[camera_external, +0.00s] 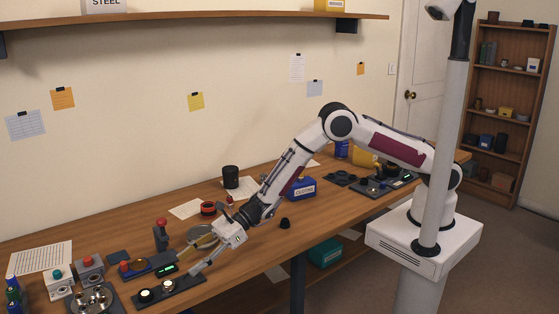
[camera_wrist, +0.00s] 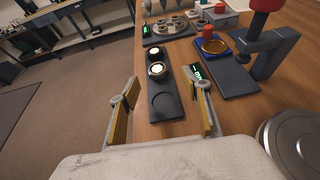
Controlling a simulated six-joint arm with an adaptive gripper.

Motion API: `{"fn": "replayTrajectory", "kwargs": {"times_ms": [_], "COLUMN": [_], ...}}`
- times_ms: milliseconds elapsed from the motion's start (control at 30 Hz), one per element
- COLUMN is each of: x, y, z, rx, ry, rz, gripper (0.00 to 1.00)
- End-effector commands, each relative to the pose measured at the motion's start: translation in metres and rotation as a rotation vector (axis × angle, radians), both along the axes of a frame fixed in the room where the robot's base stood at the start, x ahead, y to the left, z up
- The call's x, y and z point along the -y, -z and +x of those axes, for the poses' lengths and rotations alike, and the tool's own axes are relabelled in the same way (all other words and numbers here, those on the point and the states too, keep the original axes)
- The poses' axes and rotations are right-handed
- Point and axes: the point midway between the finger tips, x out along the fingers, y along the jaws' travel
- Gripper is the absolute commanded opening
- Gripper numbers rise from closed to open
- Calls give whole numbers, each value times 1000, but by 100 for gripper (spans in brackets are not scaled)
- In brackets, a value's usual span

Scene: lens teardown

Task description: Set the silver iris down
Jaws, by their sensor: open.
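A long dark tray (camera_external: 185,290) lies near the table's front edge. In the wrist view the tray (camera_wrist: 168,122) has an empty round recess nearest me. Two ringed discs with bright centres sit farther along it. The nearer disc (camera_wrist: 157,69) looks silvery and may be the silver iris; it also shows in the external view (camera_external: 168,285). The farther disc (camera_wrist: 155,52) is darker-rimmed. My gripper (camera_wrist: 162,107) is open, its yellow-padded fingers spread on either side of the empty recess, with nothing between them. In the external view my gripper (camera_external: 185,262) hangs just above the tray's right end.
A press with a red knob (camera_wrist: 262,48) stands to the right in the wrist view, beside a blue pad with an amber ring (camera_wrist: 214,46). A round silver canister (camera_wrist: 297,142) is at lower right. A round parts tray (camera_wrist: 153,41) lies beyond.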

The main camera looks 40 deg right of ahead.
Motion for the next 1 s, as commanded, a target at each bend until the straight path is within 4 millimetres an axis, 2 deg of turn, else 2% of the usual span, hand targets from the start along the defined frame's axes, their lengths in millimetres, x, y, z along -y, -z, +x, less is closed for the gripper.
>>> {"fn": "replayTrajectory", "kwargs": {"times_ms": [267,700,1000], "x": [-1,-22,-23], "y": [0,10,10], "z": [0,1,1], "rx": [1,1,1], "ry": [0,0,0], "rz": [0,0,0], "gripper": [48,48,48]}}
